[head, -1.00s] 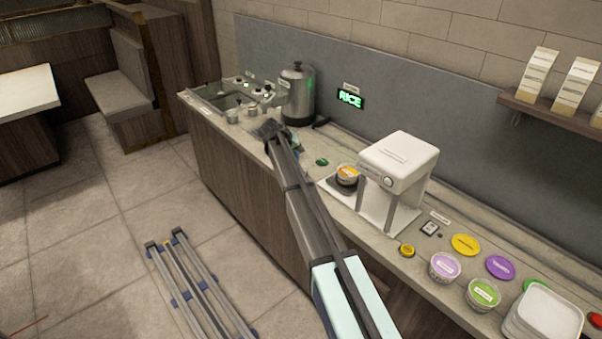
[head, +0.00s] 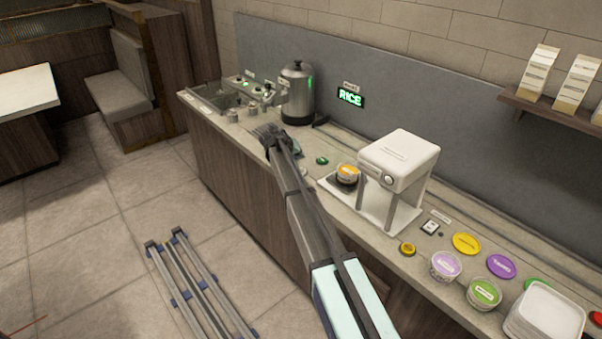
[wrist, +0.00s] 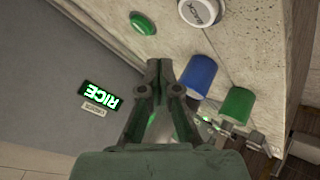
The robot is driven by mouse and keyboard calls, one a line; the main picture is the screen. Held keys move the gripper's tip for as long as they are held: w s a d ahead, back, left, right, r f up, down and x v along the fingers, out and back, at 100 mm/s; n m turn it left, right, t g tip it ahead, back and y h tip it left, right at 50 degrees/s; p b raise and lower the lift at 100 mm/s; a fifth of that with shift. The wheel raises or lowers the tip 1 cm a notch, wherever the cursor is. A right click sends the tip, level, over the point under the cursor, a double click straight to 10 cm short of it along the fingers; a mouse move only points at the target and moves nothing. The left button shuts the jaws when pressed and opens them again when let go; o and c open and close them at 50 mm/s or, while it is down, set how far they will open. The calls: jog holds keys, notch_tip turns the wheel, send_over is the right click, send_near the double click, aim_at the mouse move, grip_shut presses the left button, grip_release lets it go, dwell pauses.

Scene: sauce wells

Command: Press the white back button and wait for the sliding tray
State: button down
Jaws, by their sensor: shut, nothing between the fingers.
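The white button marked BACK (wrist: 200,12) shows at the top of the wrist view, on the pale counter. In the head view my gripper (head: 267,133) is over the counter, in front of the steel pot. A pale tray (head: 329,183) lies at the white machine's left side, with an orange-lidded cup on it. I cannot tell if this is the sliding tray.
A green button (wrist: 143,24) is left of the white one. A blue cylinder (wrist: 198,75) and a green cylinder (wrist: 237,103) stand close right of my fingers. The steel pot (head: 297,95), lit RICE sign (head: 350,96) and white machine (head: 398,160) line the counter.

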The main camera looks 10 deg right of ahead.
jog(key=shift+f+b, duration=1.1)
jog(key=shift+f, duration=1.35)
jog(key=shift+f, duration=0.15)
jog(key=shift+f+b, duration=0.3)
jog(key=shift+b, duration=0.2)
